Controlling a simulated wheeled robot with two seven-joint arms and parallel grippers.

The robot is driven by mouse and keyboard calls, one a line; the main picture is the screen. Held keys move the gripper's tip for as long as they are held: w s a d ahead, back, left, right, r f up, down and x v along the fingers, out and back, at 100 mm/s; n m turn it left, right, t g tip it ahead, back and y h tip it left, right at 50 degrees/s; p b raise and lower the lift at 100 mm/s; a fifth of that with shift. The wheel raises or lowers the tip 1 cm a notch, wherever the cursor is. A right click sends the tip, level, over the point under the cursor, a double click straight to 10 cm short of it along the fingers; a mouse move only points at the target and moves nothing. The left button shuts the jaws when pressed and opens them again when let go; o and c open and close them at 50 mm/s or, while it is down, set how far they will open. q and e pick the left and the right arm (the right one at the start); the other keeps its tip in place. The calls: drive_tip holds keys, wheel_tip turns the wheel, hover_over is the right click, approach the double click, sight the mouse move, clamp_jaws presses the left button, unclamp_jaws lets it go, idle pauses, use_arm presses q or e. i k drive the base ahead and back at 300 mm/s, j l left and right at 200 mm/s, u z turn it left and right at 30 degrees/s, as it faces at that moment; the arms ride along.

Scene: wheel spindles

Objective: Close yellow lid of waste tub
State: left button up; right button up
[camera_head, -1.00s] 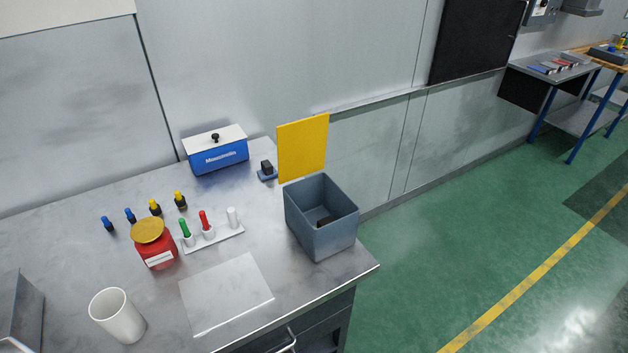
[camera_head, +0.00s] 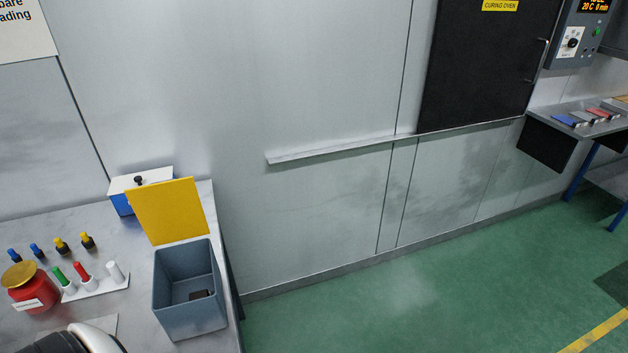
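The yellow lid (camera_head: 167,211) stands upright, open, at the back edge of the grey waste tub (camera_head: 187,308). Part of my own arm, white and black, shows at the bottom left over the bench, left of the tub. Neither gripper's fingers are in view.
A red jar with a gold lid (camera_head: 31,288) and a white rack with green, red and white-topped items (camera_head: 97,288) stand left of the tub. A blue box (camera_head: 122,203) with a white top is behind the lid. Open green floor (camera_head: 390,305) lies to the right.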

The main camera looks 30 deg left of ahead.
sight(171, 211)
drive_tip(key=i+l+z, duration=0.1)
drive_tip(key=i+l, duration=0.15)
drive_tip(key=i, duration=0.15)
drive_tip(key=i+l+z, duration=0.1)
drive_tip(key=i, duration=0.35)
drive_tip(key=i+u, duration=0.25)
drive_tip(key=u, duration=0.15)
drive_tip(key=i+l+u, duration=0.1)
drive_tip(key=i+u, duration=0.15)
drive_tip(key=u, duration=0.2)
drive_tip(key=i+l+u, duration=0.15)
drive_tip(key=u, duration=0.25)
drive_tip(key=i+u, duration=0.2)
drive_tip(key=u, duration=0.3)
drive_tip(key=i+u, duration=0.2)
drive_tip(key=u, duration=0.25)
drive_tip(key=i+l+u, duration=0.1)
drive_tip(key=u, duration=0.4)
drive_tip(key=i+l+u, duration=0.2)
drive_tip(key=u, duration=0.25)
drive_tip(key=i+l+u, duration=0.15)
drive_tip(key=u, duration=0.35)
drive_tip(key=i+l+u, duration=0.2)
drive_tip(key=u, duration=0.25)
drive_tip(key=i+l+u, duration=0.25)
drive_tip(key=u, duration=0.2)
drive_tip(key=i+l+u, duration=0.1)
drive_tip(key=l+u, duration=0.35)
drive_tip(key=i+l+u, duration=0.1)
drive_tip(key=l+u, duration=0.35)
